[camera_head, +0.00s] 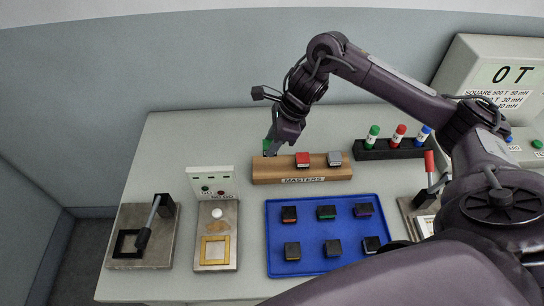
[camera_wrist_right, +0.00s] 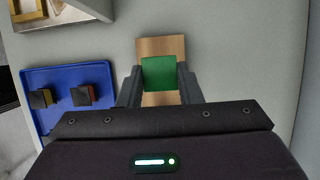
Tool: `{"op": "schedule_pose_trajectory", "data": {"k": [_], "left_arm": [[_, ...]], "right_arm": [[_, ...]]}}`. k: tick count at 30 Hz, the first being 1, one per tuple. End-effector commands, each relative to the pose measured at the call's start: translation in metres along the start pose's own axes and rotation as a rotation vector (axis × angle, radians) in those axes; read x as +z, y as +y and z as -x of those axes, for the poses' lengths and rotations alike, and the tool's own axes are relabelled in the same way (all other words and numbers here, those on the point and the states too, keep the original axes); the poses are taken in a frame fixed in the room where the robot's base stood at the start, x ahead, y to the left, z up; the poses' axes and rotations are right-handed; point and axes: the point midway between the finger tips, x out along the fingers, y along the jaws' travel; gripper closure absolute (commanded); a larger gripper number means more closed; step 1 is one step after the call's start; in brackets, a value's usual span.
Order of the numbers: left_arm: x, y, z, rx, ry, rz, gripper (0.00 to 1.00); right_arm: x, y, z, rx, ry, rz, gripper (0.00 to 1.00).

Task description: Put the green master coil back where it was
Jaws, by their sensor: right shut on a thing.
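The green master coil (camera_head: 267,147) is between the fingers of my right gripper (camera_head: 271,144), which is shut on it. It shows as a green square in the right wrist view (camera_wrist_right: 159,73), with a finger on each side. The coil is at the left end of the wooden MASTERS block (camera_head: 262,173); the block also shows behind it in the wrist view (camera_wrist_right: 160,46). I cannot tell whether the coil touches the block. A red master coil (camera_head: 302,159) and a grey one (camera_head: 334,158) sit on the block to the right. My left gripper is not in view.
A blue tray (camera_head: 323,234) with several dark coils lies in front of the block. A black rack (camera_head: 385,151) with green, red and blue capped bottles stands to the right. A GO/NO GO gauge (camera_head: 216,254) and a lever fixture (camera_head: 143,256) stand front left. The table behind the block is clear.

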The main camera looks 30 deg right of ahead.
Motion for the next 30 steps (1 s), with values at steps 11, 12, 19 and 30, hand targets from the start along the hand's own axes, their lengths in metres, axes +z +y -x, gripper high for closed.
{"op": "schedule_pose_trajectory", "data": {"k": [11, 12, 19, 30], "left_arm": [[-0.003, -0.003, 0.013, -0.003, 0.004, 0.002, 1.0], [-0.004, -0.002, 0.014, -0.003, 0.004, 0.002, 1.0], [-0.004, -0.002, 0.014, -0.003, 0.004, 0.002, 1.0], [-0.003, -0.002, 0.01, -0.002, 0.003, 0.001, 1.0]], "right_arm": [[-0.016, 0.0, -0.04, 0.002, -0.001, -0.003, 0.95], [-0.018, 0.0, -0.045, 0.001, -0.001, -0.001, 0.95], [-0.022, -0.001, -0.055, -0.003, -0.001, 0.001, 0.95], [-0.023, -0.001, -0.057, -0.002, -0.001, 0.001, 0.58]]}}
